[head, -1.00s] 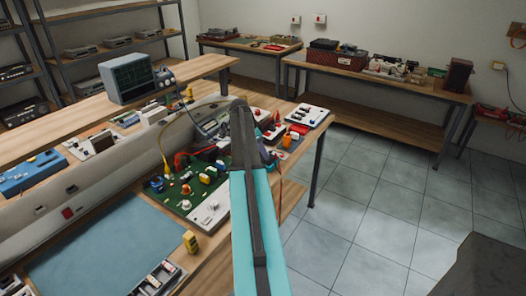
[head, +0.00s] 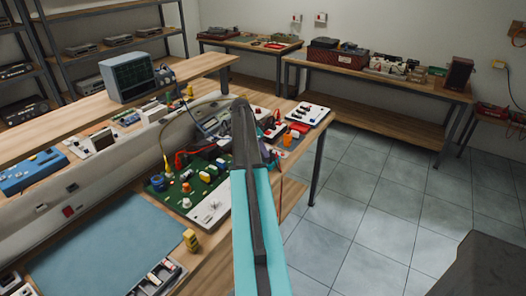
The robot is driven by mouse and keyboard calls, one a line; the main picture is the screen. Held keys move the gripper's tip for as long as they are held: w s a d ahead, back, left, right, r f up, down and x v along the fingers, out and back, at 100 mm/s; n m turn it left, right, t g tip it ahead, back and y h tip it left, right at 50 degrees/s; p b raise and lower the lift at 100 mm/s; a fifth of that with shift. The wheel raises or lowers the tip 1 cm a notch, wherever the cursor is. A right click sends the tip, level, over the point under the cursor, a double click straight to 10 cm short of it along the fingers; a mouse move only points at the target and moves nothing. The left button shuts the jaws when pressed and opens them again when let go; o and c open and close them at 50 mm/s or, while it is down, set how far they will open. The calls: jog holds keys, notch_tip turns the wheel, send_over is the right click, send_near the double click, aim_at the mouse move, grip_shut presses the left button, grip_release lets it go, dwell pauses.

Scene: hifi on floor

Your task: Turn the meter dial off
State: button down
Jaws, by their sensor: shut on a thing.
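A small grey-blue instrument (head: 211,124), which looks like the meter, lies on the workbench (head: 213,254), just left of my raised arm. It is small here and partly covered, so I cannot make out its dial or setting. Red and black leads (head: 180,161) lie in front of it, beside a green circuit board (head: 177,190) with several knobs and parts. My teal and dark arm rises through the middle of the view and hides part of the bench. My gripper is hidden behind the arm, so I cannot see its fingers.
An oscilloscope (head: 128,78) stands on the raised shelf at left. A white panel with knobs (head: 307,112) sits at the bench's far end.

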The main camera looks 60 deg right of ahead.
jog(key=shift+s+n, duration=0.1)
jog(key=shift+n, duration=0.3)
jog(key=n+t+b, duration=0.1)
jog(key=n+b, duration=0.1)
jog(key=n, duration=0.1)
jog(key=shift+s+a+h, duration=0.1)
jog(key=shift+s+h, duration=0.05)
jog(key=shift+h, duration=0.25)
jog(key=n+t, duration=0.1)
jog(key=n, duration=0.1)
jog(key=n+t+b, duration=0.1)
jog(key=n, duration=0.1)
jog(key=shift+s+n, duration=0.2)
jog(key=shift+n, duration=0.1)
jog(key=n+t, duration=0.1)
jog(key=n, duration=0.1)
jog(key=n+t, duration=0.1)
jog(key=n, duration=0.2)
jog(key=shift+s+y, duration=0.15)
jog(key=shift+y, duration=0.15)
jog(key=shift+s+d+n+t+y+b, duration=0.15)
jog(key=shift+n+t+y+b, duration=0.15)
jog(key=shift+n, duration=0.75)
jog(key=shift+w+d+n+t+y+b, duration=0.15)
jog(key=shift+n+t+y, duration=0.15)
jog(key=shift+n, duration=0.75)
jog(key=shift+s, duration=0.1)
jog(key=c, duration=1.6)
grip_release()
